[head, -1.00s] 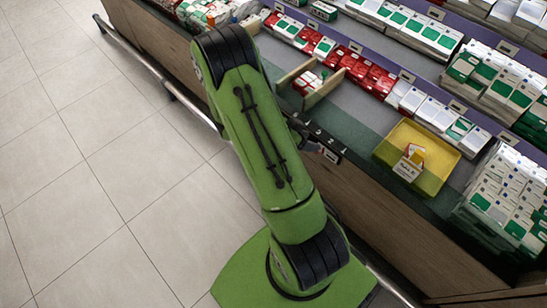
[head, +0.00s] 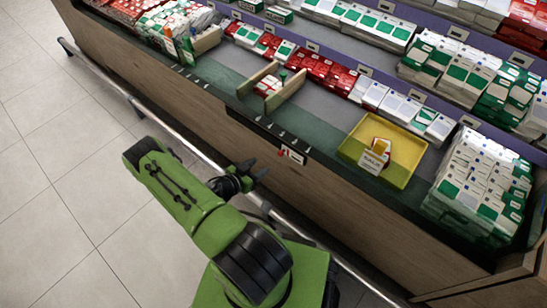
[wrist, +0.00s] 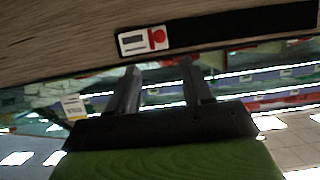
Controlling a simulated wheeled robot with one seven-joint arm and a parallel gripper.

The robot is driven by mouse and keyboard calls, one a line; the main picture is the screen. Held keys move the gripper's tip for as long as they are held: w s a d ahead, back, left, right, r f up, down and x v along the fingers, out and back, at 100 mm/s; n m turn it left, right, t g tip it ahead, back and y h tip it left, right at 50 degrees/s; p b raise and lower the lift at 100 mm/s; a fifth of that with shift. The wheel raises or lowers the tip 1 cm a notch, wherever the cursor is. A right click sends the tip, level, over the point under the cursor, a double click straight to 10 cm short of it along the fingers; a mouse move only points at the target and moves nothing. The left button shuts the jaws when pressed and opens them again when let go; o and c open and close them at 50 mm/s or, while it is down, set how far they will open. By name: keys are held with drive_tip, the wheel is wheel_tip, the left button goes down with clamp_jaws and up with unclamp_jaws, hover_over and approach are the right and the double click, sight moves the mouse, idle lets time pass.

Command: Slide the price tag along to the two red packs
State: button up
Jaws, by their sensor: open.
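The price tag (head: 292,155) is a small white card with a red mark on a black rail (head: 262,132) along the shelf's front edge. It also shows large in the wrist view (wrist: 145,40), just past my fingertips. The two red packs (head: 268,86) appear to lie between two wooden dividers (head: 288,92) on the shelf, up and left of the tag. My gripper (head: 257,172) is open and empty, in front of the wooden front panel, left of and below the tag. Its two apart fingers point toward the tag in the wrist view (wrist: 158,72), with a visible gap to it.
A yellow tray (head: 400,165) with a small box and a sign stands right of the tag. White and green packs (head: 480,185) are stacked at the far right. A metal rail (head: 150,110) runs low along the counter. The tiled floor at left is clear.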

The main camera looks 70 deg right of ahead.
sight(279, 154)
drive_tip(key=b+x, duration=0.3)
drive_tip(key=x, duration=0.8)
drive_tip(key=shift+s+d+f, duration=0.15)
drive_tip(key=shift+d+f, duration=0.05)
drive_tip(key=shift+f, duration=0.1)
drive_tip(key=shift+c, duration=0.3)
clamp_jaws()
